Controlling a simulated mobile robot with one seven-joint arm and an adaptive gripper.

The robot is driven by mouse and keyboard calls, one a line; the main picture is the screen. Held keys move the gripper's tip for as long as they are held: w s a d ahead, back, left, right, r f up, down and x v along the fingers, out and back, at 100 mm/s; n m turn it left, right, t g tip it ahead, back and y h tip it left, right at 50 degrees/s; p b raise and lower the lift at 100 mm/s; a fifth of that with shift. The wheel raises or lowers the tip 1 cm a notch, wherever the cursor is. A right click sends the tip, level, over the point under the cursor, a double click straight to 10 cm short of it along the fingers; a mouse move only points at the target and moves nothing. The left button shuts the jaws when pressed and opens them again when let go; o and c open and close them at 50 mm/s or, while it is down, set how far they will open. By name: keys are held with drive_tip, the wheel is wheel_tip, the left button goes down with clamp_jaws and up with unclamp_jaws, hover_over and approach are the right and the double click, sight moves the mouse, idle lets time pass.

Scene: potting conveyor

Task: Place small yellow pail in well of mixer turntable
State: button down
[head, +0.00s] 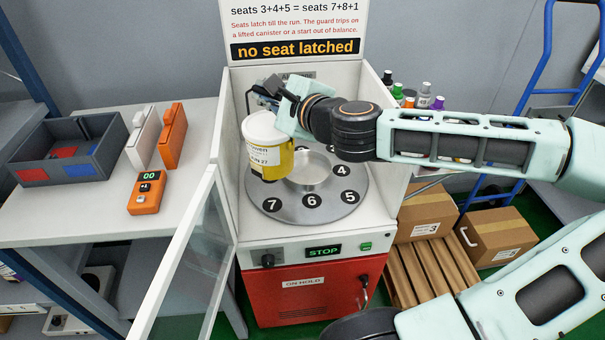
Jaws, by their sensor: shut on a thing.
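The small yellow pail (269,164) has a white lid and a white label. It is upright, over the left-back part of the grey mixer turntable (327,210); I cannot tell whether its base touches the plate. My gripper (270,98) is at the pail's upper rim, coming from the right and behind, and is shut on the pail. Its fingertips are partly hidden. Dark seats numbered 4, 5, 6 and 7 show clearly around the turntable's raised centre ring. The pail and my arm hide the back and left seats.
The mixer cabinet (318,277) has white side walls and an open clear door (180,260) at left. Its sign (296,49) reads "no seat latched"; its panel reads STOP. A left bench holds a grey divided bin (100,172). Bottles and cardboard boxes (495,236) stand right.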

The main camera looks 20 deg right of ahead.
drive_tip(key=w+d+f+b, duration=0.5)
drive_tip(key=w+d+f, duration=0.1)
drive_tip(key=d+f, duration=0.6)
drive_tip(key=shift+w+f, duration=0.35)
drive_tip(key=shift+w, duration=0.05)
drive_tip(key=shift+d+f, duration=0.1)
drive_tip(key=c, duration=2)
unclamp_jaws()
drive_tip(key=shift+f, duration=0.1)
